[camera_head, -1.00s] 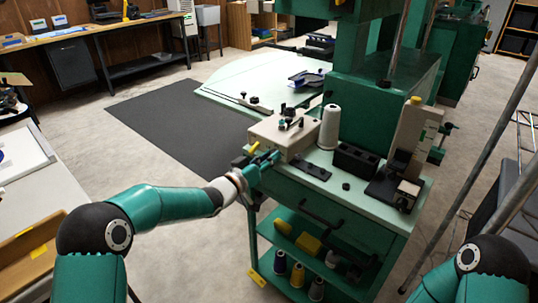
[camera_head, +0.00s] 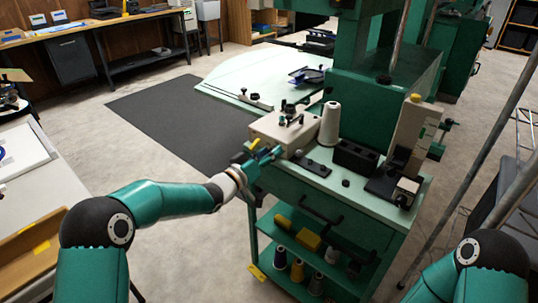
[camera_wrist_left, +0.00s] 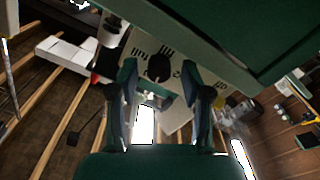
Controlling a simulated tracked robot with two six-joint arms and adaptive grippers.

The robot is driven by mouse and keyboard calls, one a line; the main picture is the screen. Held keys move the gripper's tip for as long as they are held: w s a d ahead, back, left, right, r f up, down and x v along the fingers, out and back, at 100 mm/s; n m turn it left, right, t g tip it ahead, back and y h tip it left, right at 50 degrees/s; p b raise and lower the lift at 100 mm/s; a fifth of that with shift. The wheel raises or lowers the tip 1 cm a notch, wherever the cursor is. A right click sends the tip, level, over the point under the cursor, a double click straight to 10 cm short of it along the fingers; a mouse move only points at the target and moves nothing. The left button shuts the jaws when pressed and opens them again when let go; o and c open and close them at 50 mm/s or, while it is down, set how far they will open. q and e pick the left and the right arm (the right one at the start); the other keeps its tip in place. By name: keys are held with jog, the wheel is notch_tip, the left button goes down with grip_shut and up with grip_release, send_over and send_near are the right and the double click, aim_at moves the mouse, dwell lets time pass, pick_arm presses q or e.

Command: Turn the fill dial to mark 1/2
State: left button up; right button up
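The beige winder box (camera_head: 284,132) stands at the left end of the green bench top. My left gripper (camera_head: 268,156) is at its near left side. In the left wrist view, the black fill dial (camera_wrist_left: 158,68) sits on a pale plate (camera_wrist_left: 140,46) with printed black marks, which appear rotated and are partly hidden. My left gripper (camera_wrist_left: 158,72) is open, one finger on each side of the dial, with a visible gap on both sides. The dial's pointer cannot be made out. My right gripper is out of view; only my right upper arm shows.
A black tray (camera_head: 355,159) and a black-and-beige device (camera_head: 404,190) are farther right on the bench. Thread spools (camera_head: 280,258) sit on the shelf below. Open floor lies left of the bench.

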pick_arm(q)
jog(key=shift+f, duration=0.2)
jog(key=s+a+m+b, duration=0.4)
jog(key=s+a+m, duration=0.3)
jog(key=s, duration=0.6)
jog(key=a, duration=0.2)
jog(key=shift+s+a, duration=0.4)
jog(key=shift+r, duration=0.1)
